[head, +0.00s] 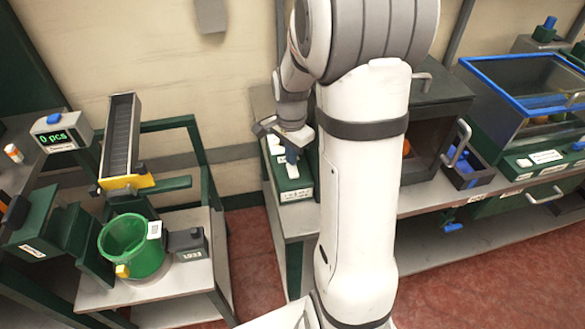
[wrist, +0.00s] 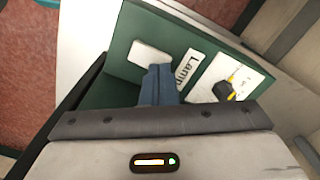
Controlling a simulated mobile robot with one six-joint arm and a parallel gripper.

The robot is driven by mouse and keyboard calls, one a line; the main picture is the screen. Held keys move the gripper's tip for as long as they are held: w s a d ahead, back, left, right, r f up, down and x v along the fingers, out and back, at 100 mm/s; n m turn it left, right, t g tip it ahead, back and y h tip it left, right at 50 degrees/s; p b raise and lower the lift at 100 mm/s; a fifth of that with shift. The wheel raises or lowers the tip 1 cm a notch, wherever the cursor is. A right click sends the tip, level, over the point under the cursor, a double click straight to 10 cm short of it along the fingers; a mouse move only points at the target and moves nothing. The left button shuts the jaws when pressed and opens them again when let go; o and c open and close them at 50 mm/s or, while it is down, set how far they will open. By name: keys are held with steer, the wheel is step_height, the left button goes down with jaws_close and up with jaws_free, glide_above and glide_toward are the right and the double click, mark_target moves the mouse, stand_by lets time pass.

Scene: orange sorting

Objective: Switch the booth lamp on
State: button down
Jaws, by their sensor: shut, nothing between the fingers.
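The lamp control box (head: 292,182) is a green box with white labels on the bench, left of the dark booth (head: 440,110). In the wrist view its green top (wrist: 122,68) carries a label reading "Lamp" (wrist: 188,70), a plain white plate (wrist: 150,54) and a black knob (wrist: 228,90) with a yellow mark on a white dial plate. My gripper (wrist: 160,70) is shut and empty, its blue fingers pointing down at the box between the white plate and the label. I cannot tell whether they touch it. In the head view my gripper (head: 291,156) is over the box. The booth interior looks dark.
An orange (head: 406,147) shows inside the booth, partly hidden by my arm. A blue-rimmed glass-topped case (head: 515,85) stands to the right. A green bucket (head: 132,250) and a chute (head: 121,140) stand at the left, across a floor gap.

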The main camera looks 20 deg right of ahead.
steer(key=shift+f+b, duration=0.4)
steer(key=shift+f, duration=0.2)
stand_by(0.3)
steer(key=shift+r+p, duration=2.6)
steer(key=shift+r, duration=0.95)
steer(key=s+a+r+n+t, duration=0.1)
steer(key=s+a+r+n, duration=0.3)
steer(key=s+n, duration=0.3)
steer(key=s+a+r+n+t, duration=0.2)
steer(key=s+a+r+n, duration=0.3)
steer(key=s, duration=0.5)
steer(key=shift+a+r+n, duration=0.2)
steer(key=shift+r+n, duration=0.25)
steer(key=shift+n, duration=0.65)
